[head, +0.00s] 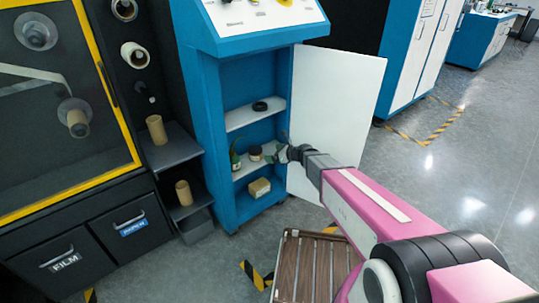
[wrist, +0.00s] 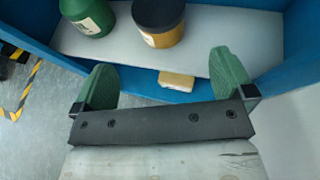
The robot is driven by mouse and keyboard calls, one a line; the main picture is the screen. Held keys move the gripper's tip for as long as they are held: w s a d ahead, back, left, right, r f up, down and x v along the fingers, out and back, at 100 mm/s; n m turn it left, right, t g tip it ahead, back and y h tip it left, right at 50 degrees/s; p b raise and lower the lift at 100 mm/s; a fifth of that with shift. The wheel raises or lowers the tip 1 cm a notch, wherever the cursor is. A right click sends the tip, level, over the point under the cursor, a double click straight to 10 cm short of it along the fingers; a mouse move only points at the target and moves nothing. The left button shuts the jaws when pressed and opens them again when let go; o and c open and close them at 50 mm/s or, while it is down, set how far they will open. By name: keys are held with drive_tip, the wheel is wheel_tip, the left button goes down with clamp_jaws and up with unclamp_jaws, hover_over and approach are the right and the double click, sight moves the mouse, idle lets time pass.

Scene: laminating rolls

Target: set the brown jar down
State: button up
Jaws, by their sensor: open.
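The brown jar (wrist: 160,38) with a dark top stands upright on the white shelf (wrist: 215,45) of the blue cabinet. In the head view the jar (head: 255,153) sits on the middle shelf, just left of my gripper (head: 279,153). In the wrist view my gripper (wrist: 166,72) is open and empty. Its two green fingers are spread wide, and the jar is beyond them, apart from both. The jar's top is cut off by the upper edge of the wrist view.
A green bottle (head: 235,158) stands left of the jar. A black ring (head: 260,106) lies on the shelf above, and a tan box (head: 259,187) sits below. A slatted brown platform (head: 305,270) is in front.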

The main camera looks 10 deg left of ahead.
drive_tip(key=s+d+r+n+g+h, duration=0.1)
drive_tip(key=s+d+n+h, duration=0.3)
drive_tip(key=s+d+n, duration=0.3)
drive_tip(key=s+d+r+n+g+h, duration=0.2)
drive_tip(key=s+d+n+h, duration=0.2)
drive_tip(key=d, duration=1.2)
drive_tip(key=s+d+r+n+g+h, duration=0.2)
drive_tip(key=s+d+n+h, duration=0.2)
drive_tip(key=s+d+n, duration=0.6)
drive_tip(key=shift+s+d+r+n+h, duration=0.2)
drive_tip(key=shift+d+n+h, duration=0.1)
drive_tip(key=shift+d+n, duration=0.55)
